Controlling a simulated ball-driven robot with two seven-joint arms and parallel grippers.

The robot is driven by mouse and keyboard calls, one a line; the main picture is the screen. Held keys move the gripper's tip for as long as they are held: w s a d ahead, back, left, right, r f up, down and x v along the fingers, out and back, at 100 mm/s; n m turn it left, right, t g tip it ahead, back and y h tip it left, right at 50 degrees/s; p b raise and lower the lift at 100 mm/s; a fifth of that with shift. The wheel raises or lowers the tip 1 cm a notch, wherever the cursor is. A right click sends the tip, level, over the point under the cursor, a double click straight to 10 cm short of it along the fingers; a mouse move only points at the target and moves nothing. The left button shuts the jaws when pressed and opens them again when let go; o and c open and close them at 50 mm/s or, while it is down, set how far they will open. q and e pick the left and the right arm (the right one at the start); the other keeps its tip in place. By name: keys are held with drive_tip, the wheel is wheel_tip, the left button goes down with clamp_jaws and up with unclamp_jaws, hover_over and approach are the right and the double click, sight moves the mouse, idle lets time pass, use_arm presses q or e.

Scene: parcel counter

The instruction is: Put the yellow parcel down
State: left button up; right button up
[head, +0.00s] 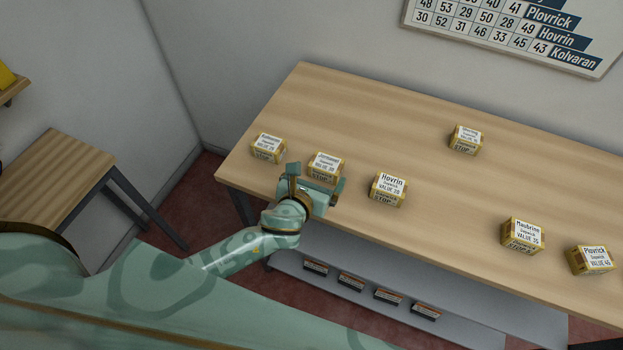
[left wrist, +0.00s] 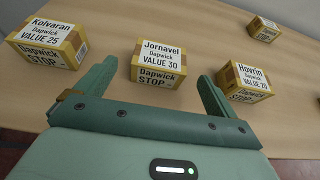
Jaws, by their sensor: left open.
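Several yellow-edged parcels with white labels stand on the wooden counter (head: 420,255). The parcel labelled Jornavel (head: 324,166) is right by my left gripper (head: 312,188). In the left wrist view my left gripper (left wrist: 157,76) is open, its two fingers apart, with the Jornavel parcel (left wrist: 159,62) resting on the counter in front of and between the fingertips. I cannot tell whether a finger touches it. The Kolvaran parcel (head: 268,148) stands to its left and the Hovrin parcel (head: 388,189) to its right. My right gripper is not in view.
Farther right stand the Maubrine parcel (head: 522,234) and the Plovrick parcel (head: 592,260); another parcel (head: 465,140) stands toward the back. A grey lower shelf (head: 470,300) holds several dark boxes. A small side table (head: 50,175) is at left. The counter's back left is clear.

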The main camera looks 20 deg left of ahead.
use_arm(q)
drive_tip(key=shift+v, duration=2.05)
